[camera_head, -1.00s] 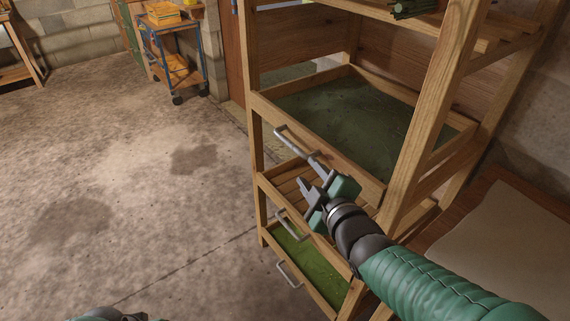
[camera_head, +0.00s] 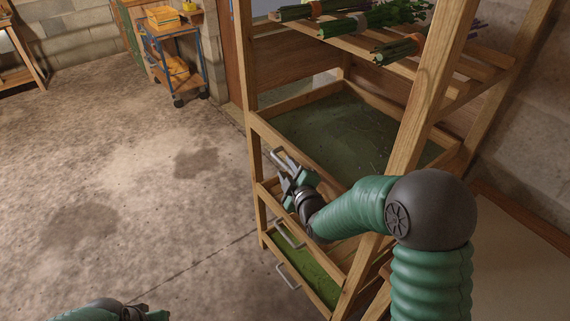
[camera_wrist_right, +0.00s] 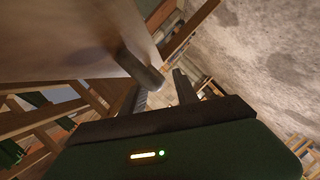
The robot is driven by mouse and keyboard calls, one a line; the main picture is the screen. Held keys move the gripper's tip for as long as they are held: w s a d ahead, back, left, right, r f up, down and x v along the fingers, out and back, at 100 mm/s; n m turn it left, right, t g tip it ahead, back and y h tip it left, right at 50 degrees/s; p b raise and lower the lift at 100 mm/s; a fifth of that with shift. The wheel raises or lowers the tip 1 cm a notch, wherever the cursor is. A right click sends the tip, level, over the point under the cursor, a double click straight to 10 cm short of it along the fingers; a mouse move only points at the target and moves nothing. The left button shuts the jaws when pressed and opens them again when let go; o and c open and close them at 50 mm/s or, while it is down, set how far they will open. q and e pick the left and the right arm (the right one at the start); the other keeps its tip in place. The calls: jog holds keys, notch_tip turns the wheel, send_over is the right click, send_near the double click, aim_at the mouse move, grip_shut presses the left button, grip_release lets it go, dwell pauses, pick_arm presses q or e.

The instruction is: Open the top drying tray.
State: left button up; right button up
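The top drying tray (camera_head: 330,128) is a wooden frame with a dark green mesh floor, seated in the wooden rack. Its grey bar handle (camera_head: 279,154) is on its front board. My right gripper (camera_head: 286,177) is at this handle with its fingers apart; whether they touch the bar is unclear. In the right wrist view a dark bar, likely the handle (camera_wrist_right: 138,65), lies close to the spread fingers (camera_wrist_right: 163,88). My left gripper (camera_head: 142,313) shows only partly at the bottom edge, low and away from the rack.
Lower trays with grey handles sit below, the bottom one bright green (camera_head: 305,262). Herb bundles (camera_head: 375,18) lie on the slatted shelf above. A blue cart (camera_head: 178,60) stands far back. The concrete floor left of the rack is clear.

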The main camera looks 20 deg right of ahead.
jog(key=shift+x, duration=1.25)
jog(key=shift+r, duration=0.15)
grip_shut()
jog(key=shift+a, duration=0.1)
